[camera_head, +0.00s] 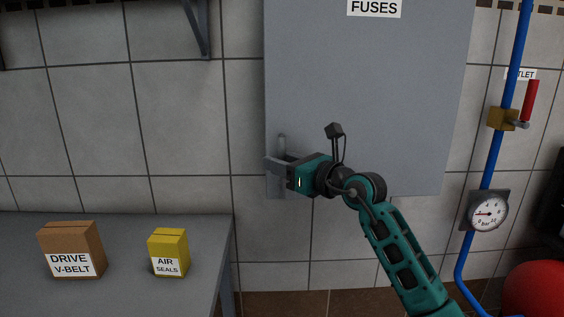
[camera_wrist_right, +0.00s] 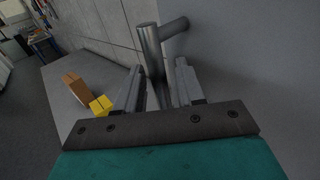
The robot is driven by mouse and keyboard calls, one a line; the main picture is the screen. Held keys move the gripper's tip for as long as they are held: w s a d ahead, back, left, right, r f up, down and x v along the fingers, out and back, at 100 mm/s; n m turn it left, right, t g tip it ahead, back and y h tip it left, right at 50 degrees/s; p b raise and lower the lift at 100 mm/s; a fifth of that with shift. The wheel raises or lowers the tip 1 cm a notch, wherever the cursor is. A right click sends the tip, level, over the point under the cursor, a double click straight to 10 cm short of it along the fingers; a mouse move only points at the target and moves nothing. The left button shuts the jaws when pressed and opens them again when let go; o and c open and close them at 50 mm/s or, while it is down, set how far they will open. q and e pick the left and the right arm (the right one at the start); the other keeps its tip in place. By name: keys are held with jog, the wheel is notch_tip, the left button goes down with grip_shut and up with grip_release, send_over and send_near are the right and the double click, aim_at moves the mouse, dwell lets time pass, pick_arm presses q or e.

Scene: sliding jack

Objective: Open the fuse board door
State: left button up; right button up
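The grey fuse board door (camera_head: 375,85) hangs on the tiled wall under a FUSES label and looks flat against the wall. Its handle (camera_head: 282,143) is a vertical metal bar near the door's lower left edge. In the right wrist view the handle (camera_wrist_right: 151,48) stands on a round stub. My right gripper (camera_head: 275,165) is at the handle. In the wrist view its two fingers (camera_wrist_right: 159,85) are spread, one on each side of the bar, with gaps visible. Part of the bar is hidden behind the fingers in the head view. My left gripper is not in view.
A grey table (camera_head: 120,232) at the left holds a brown box (camera_head: 72,250) and a yellow box (camera_head: 168,252). At the right are a blue pipe (camera_head: 490,160), a red-handled valve (camera_head: 528,102) and a gauge (camera_head: 487,212). A shelf bracket (camera_head: 200,30) is at upper left.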

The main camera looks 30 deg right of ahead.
jog(key=shift+c, duration=0.4)
grip_shut()
jog(key=shift+s, duration=0.1)
